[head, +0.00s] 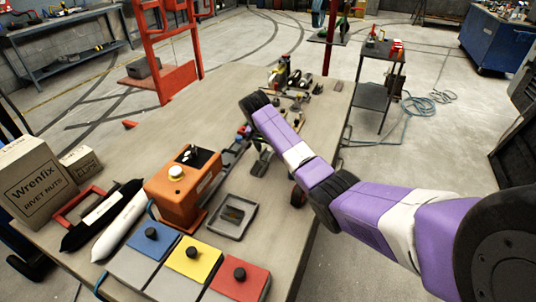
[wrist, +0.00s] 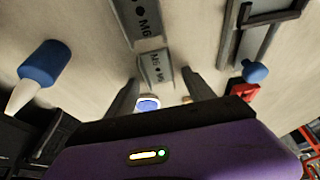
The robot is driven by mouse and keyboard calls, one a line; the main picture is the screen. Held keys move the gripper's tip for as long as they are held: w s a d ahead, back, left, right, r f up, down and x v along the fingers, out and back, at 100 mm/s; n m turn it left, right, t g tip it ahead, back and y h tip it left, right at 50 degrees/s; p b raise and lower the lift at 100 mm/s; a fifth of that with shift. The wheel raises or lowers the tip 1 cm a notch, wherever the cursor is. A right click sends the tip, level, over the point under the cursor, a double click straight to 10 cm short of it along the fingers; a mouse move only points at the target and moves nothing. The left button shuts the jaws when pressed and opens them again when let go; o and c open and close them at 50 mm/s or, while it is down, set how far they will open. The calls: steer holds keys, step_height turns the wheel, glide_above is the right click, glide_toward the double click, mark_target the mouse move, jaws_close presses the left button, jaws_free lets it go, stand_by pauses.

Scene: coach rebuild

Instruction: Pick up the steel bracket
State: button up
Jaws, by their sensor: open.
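In the wrist view, a grey angled metal piece marked M6, which looks like the steel bracket (wrist: 155,69), lies on the table top. Its nearer face is between the fingertips of my gripper (wrist: 160,78), and its other face (wrist: 137,20) runs away to the top edge. The two dark fingers are apart, one on each side, with a visible gap to the bracket. I cannot tell how high the fingertips are above the table. In the head view my purple arm reaches over the table; the bracket and the fingers cannot be made out there.
A blue-and-white bottle (wrist: 38,64) lies to the left, and a dark frame (wrist: 262,28) and a blue knob (wrist: 255,71) to the right. On the table stand an orange box (head: 184,190), a grey tray (head: 249,211), colored lidded bins (head: 194,258) and a cardboard carton (head: 36,182).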

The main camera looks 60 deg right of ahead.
jaws_close()
stand_by(0.4)
